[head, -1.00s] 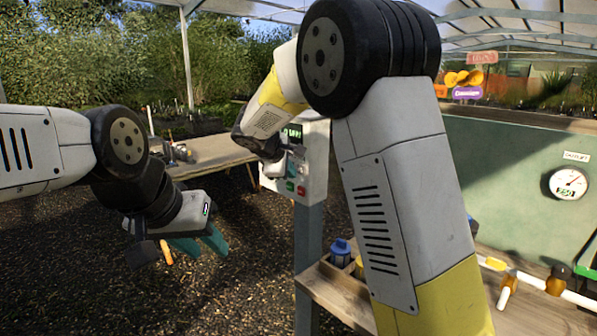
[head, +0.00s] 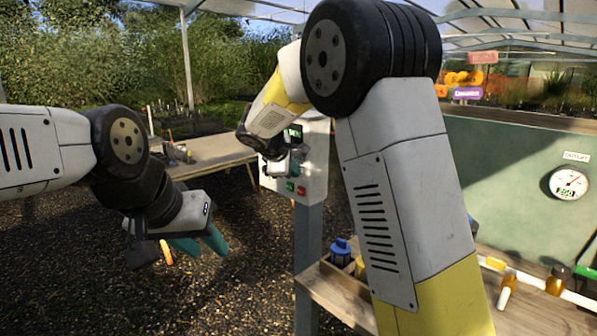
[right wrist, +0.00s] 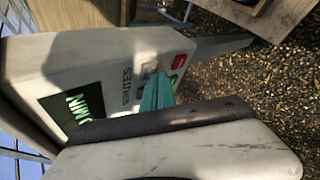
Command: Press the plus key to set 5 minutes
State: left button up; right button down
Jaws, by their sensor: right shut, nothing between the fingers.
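The white control box (head: 316,160) stands on a grey post. Its green-lit display (head: 296,131) is partly hidden by my right arm. In the right wrist view the display (right wrist: 75,112) shows part of a "MIN" reading; its number is not legible. The "MINUTES" label and small keys (right wrist: 140,84) lie beside my right gripper (right wrist: 157,90), whose teal fingers are shut and empty, at or close to the panel. I cannot tell which key is the plus key, nor whether the fingertips touch it. My left gripper (head: 200,243) hangs open and empty, away from the box.
A green button (head: 290,187) and a red button (head: 301,190) sit low on the box. A wooden bench (head: 340,300) with blue and yellow items stands below right. A gauge (head: 568,183) is on the green wall.

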jog(key=shift+w+d, duration=0.15)
dwell(0.6)
jog(key=shift+s+a, duration=0.55)
jog(key=s+a, duration=0.1)
jog(key=a, duration=0.1)
jog(key=s+a, duration=0.1)
jog(key=s, duration=0.1)
jog(key=shift+s+a, duration=0.2)
jog(key=shift+a, duration=0.15)
dwell(0.5)
